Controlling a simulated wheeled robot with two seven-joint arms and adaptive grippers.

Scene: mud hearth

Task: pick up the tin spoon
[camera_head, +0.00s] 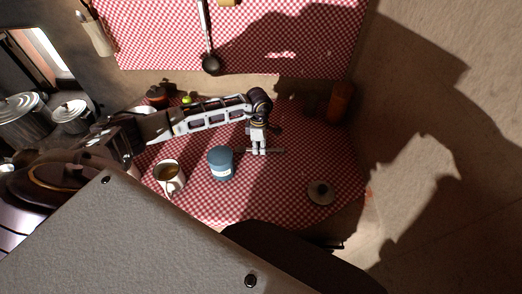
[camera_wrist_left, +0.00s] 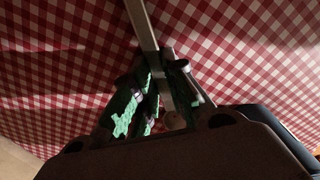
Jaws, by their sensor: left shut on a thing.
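The tin spoon (camera_head: 277,151) shows in the head view as a thin grey strip at my left gripper (camera_head: 258,151), over the checked cloth. My left gripper is shut on it, pointing down from the arm that comes in from the left. In the left wrist view the spoon's pale handle (camera_wrist_left: 145,28) runs from the top edge down between the green-padded fingers (camera_wrist_left: 160,95). The spoon's far end is partly hidden by the fingers and the wrist. I cannot tell whether the spoon touches the cloth. My right gripper is not seen clearly.
A brown bottle (camera_head: 340,101) stands back right. A ladle (camera_head: 208,40) hangs behind. The red-and-white cloth (camera_head: 270,195) is clear in front.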

